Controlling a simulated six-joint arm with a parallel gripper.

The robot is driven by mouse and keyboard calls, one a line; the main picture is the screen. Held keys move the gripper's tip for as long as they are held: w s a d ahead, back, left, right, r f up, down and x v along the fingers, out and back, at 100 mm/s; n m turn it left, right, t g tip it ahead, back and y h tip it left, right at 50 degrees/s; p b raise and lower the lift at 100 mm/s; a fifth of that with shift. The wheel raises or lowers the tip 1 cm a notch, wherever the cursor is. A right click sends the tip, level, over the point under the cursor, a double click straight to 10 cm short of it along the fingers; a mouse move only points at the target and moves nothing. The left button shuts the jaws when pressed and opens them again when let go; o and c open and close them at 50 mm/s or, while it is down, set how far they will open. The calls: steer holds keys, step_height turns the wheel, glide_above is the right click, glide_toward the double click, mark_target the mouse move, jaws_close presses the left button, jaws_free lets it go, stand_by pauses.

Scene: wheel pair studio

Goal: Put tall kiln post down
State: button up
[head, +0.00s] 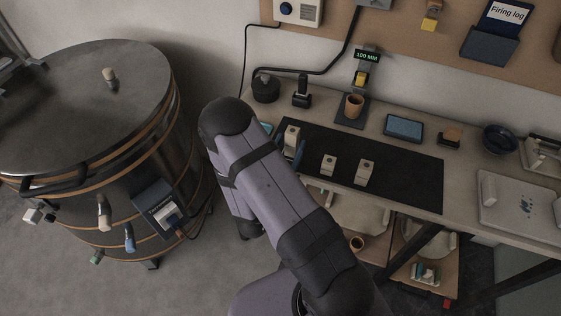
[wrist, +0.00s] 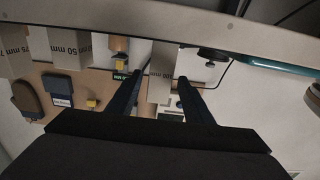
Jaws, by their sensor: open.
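The tall kiln post (head: 291,137), pale and blocky, stands upright at the left end of the dark mat in the head view. In the head view my arm hides most of the gripper. Two shorter posts, one (head: 328,165) and another (head: 365,172), stand to the right on the mat.
The dark mat (head: 410,185) has free room at its right. Behind it are a cork-coloured cup (head: 354,106) below a "100 MM" display (head: 367,56), and a blue tablet (head: 403,127). A large round kiln (head: 90,110) stands at the left.

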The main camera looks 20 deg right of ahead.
steer(key=shift+s+a, duration=0.2)
steer(key=shift+a, duration=0.1)
steer(key=b+v, duration=0.2)
steer(key=v, duration=0.9)
steer(key=shift+s+b, duration=0.15)
steer(key=shift+b, duration=0.25)
steer(key=w+a+f+n+g+y, duration=0.35)
steer(key=a+f+g+y, duration=0.35)
steer(key=a+y, duration=0.4)
steer(key=s+d+r+n+g+y, duration=0.1)
steer(key=s+d+r+n+g, duration=0.1)
steer(key=s, duration=0.5)
steer(key=s+d+r+n+g, duration=0.3)
steer(key=s+d+r, duration=0.1)
steer(key=s, duration=0.3)
steer(key=shift+s+d+r+g+y, duration=0.3)
steer(key=shift+d+g+y, duration=0.1)
steer(key=shift+d, duration=0.3)
